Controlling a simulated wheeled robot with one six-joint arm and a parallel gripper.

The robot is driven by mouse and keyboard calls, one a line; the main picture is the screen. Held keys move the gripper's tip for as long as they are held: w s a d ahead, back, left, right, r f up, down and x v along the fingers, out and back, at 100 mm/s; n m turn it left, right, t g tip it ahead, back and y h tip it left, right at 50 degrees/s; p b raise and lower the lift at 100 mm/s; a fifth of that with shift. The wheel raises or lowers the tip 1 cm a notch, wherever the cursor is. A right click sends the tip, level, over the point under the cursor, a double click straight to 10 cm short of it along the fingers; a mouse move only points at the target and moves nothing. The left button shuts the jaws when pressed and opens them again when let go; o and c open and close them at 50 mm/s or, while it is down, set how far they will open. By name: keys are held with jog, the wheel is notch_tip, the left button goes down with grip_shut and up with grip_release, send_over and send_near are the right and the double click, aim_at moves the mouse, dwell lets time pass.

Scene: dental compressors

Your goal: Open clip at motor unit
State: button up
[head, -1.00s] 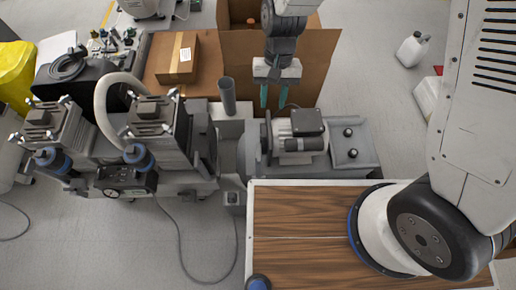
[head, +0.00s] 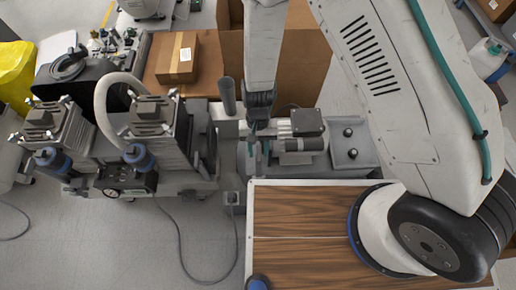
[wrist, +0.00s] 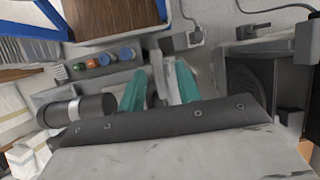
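The motor unit (head: 305,123) is a grey block with a dark lid and a cylinder, on a grey base behind the wooden table; its dark cylinder (wrist: 75,112) shows at left in the wrist view. My gripper (head: 259,150) is at the left end of the motor unit, pointing down. In the wrist view its two teal fingers (wrist: 160,72) stand apart. A pale grey upright piece (wrist: 158,72) shows between them, possibly the clip; I cannot tell whether the fingers touch it. The clip is not clearly seen in the head view.
The wooden table (head: 300,215) is in front. Compressor units with a hose (head: 150,125) stand to the left. A dark upright tube (head: 228,97) is close to my gripper's left. Cardboard boxes (head: 175,60) are behind. A cable (head: 183,240) lies on the floor.

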jog(key=shift+s+f, duration=0.1)
jog(key=shift+f, duration=0.1)
grip_shut()
jog(key=shift+n, duration=0.4)
jog(key=n+h, duration=0.1)
jog(key=n, duration=0.3)
jog(key=shift+a+t+h, duration=0.15)
jog(key=shift+t+h, duration=0.15)
jog(key=shift+h, duration=0.1)
jog(key=n+t+h, duration=0.1)
jog(key=n, duration=0.3)
jog(key=shift+a+n, duration=0.1)
jog(key=shift+n, duration=0.2)
jog(key=n, duration=0.2)
jog(key=n+t+h, duration=0.1)
jog(key=n, duration=0.1)
jog(key=shift+s+t, duration=0.2)
jog(key=shift+t, duration=0.1)
jog(key=n, duration=0.2)
jog(key=n+t, duration=0.1)
jog(key=n, duration=0.1)
jog(key=shift+s+t, duration=0.1)
jog(key=shift+t, duration=0.2)
jog(key=shift+a+n, duration=0.1)
jog(key=shift+n, duration=0.3)
